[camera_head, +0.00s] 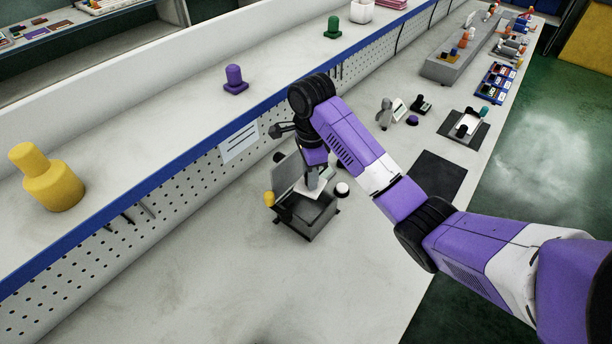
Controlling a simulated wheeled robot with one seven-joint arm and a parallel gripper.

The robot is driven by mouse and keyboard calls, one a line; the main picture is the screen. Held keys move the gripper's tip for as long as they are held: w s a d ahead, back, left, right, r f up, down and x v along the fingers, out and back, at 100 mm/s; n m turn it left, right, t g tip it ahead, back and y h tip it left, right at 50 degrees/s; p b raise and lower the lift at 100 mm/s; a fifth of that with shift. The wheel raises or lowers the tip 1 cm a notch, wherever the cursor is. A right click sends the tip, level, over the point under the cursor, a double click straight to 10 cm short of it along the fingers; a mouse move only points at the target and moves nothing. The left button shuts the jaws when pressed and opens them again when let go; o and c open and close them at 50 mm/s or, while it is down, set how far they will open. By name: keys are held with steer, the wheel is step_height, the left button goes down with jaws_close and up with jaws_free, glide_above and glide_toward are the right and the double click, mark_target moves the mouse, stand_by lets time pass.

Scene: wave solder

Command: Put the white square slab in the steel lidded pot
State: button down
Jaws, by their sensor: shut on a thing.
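The steel lidded pot (318,222) is a dark grey box on the workbench in the middle of the view. Its lid (288,172) stands raised at the left side, with a yellow knob (269,199) near it. My gripper (314,178) points down over the far part of the pot and is shut on the white square slab (325,189). The slab shows as a pale flat piece under the fingers, over or at the pot's opening. I cannot tell whether it touches the pot. The arm and slab hide part of the opening.
A white round knob (342,189) sits right beside the pot. A perforated panel (170,210) and blue-edged shelf run along the left, holding a yellow bottle-shaped object (48,180) and a purple one (235,79). A dark mat (439,174) lies right. The near bench is clear.

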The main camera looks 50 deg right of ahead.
steer(key=shift+s, duration=0.1)
stand_by(0.3)
steer(key=b, duration=0.4)
glide_above(310, 212)
steer(key=shift+s+f, duration=0.1)
steer(key=shift+f, duration=5.6)
steer(key=shift+f, duration=0.5)
steer(key=c, duration=1)
jaws_free()
steer(key=shift+c, duration=0.2)
steer(key=shift+r+p, duration=0.5)
steer(key=shift+r, duration=3.4)
